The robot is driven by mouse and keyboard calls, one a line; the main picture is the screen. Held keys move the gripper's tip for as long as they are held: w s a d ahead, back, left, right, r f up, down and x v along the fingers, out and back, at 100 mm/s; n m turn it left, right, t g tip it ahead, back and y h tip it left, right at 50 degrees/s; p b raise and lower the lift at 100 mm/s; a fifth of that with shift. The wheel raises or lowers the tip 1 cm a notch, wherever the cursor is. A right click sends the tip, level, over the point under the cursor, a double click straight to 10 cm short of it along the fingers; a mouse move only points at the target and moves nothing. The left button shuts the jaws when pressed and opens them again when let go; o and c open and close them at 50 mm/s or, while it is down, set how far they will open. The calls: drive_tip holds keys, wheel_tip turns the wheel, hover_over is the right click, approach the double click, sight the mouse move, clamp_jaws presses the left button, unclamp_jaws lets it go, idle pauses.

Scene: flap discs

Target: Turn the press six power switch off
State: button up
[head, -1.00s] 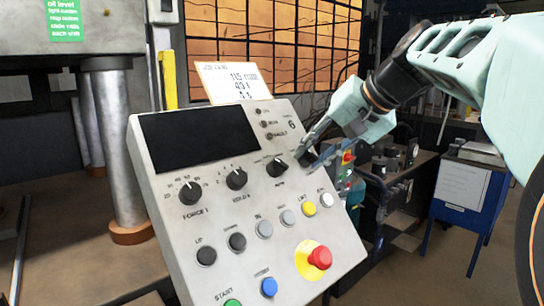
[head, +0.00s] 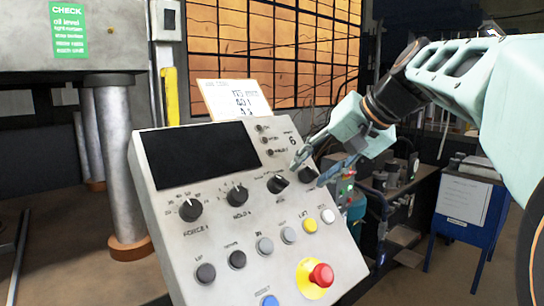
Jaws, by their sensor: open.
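The grey control panel (head: 215,215) marked 6 leans back in front of me in the head view. A dark rotary knob (head: 307,175) sits at the right end of its knob row, partly hidden by my gripper. Its label and pointer position cannot be read, so I cannot tell its setting. My gripper (head: 305,171) is open at that knob, one finger on its upper left and one on its lower right. I cannot tell whether the fingers touch it.
Three other black knobs, including one (head: 279,184) close to my gripper, share the row. Below are several push buttons and a red emergency stop (head: 321,275) on a yellow disc. A paper card (head: 235,97) stands behind the panel. A blue cabinet (head: 468,212) stands at right.

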sight(314, 172)
wheel_tip(314, 172, up, 10)
idle(0.6)
drive_tip(key=shift+f, duration=0.15)
